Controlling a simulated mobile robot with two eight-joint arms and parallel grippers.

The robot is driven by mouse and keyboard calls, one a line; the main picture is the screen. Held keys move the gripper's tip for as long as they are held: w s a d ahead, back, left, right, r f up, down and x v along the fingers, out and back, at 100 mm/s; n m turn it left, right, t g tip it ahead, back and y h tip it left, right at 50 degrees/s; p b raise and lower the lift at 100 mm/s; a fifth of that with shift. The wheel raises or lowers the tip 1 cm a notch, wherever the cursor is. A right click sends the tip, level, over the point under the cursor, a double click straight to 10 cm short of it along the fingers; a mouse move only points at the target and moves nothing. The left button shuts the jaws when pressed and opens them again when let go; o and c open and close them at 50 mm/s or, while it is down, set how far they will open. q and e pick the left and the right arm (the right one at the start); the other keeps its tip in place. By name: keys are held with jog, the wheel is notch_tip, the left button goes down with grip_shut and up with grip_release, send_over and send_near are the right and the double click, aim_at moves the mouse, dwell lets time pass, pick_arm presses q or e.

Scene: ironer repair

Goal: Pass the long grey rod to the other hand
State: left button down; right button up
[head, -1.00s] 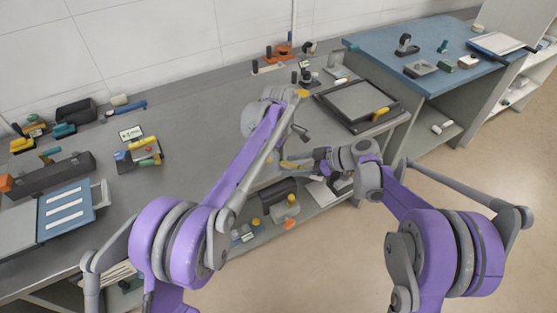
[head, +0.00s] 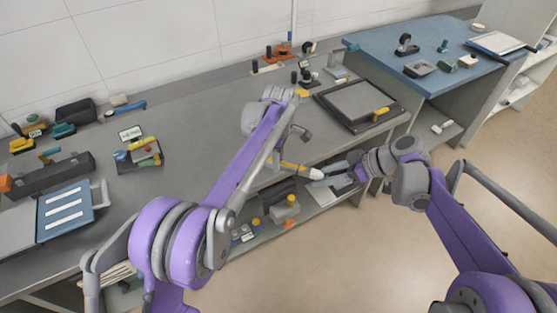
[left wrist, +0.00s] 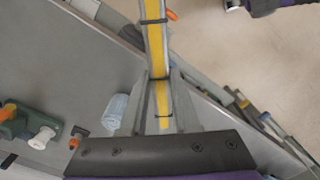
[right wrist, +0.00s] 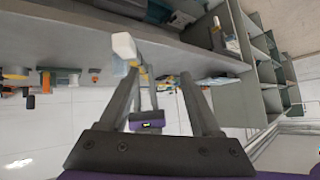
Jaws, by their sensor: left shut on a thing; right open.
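The long grey rod (left wrist: 154,35) has a yellow strip and dark bands. My left gripper (left wrist: 158,85) is shut on it, and the rod runs up out of the left wrist view. In the head view the rod (head: 293,167) sticks out to the right at the bench's front edge, with a pale end. My left fingers are mostly hidden there by my arm. My right gripper (head: 325,176) is open, close to that pale end. In the right wrist view the rod's white end (right wrist: 124,45) is near the left finger of my right gripper (right wrist: 160,78); contact is unclear.
The grey bench (head: 200,135) has clear room in its middle. A dark-framed tray (head: 358,103) sits at its right end. A shelf below holds a yellow-capped bottle (head: 291,203) and other parts. A blue-topped table (head: 440,55) stands at the back right. Open floor lies in front.

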jog(key=s+d+f+m+t+h, duration=0.1)
jog(key=s+d+f+m+h, duration=0.1)
jog(key=s, duration=0.5)
jog(key=s+d+f+m+h, duration=0.2)
jog(key=s+m+h, duration=0.2)
jog(key=s+m, duration=0.2)
jog(key=s+d+f+m+t+h, duration=0.1)
jog(key=s+d+f+m+h, duration=0.1)
jog(key=s, duration=0.7)
jog(key=shift+s+m+t+h, duration=0.35)
jog(key=shift+m+h, duration=0.35)
jog(key=shift+m, duration=0.2)
jog(key=shift+d, duration=0.1)
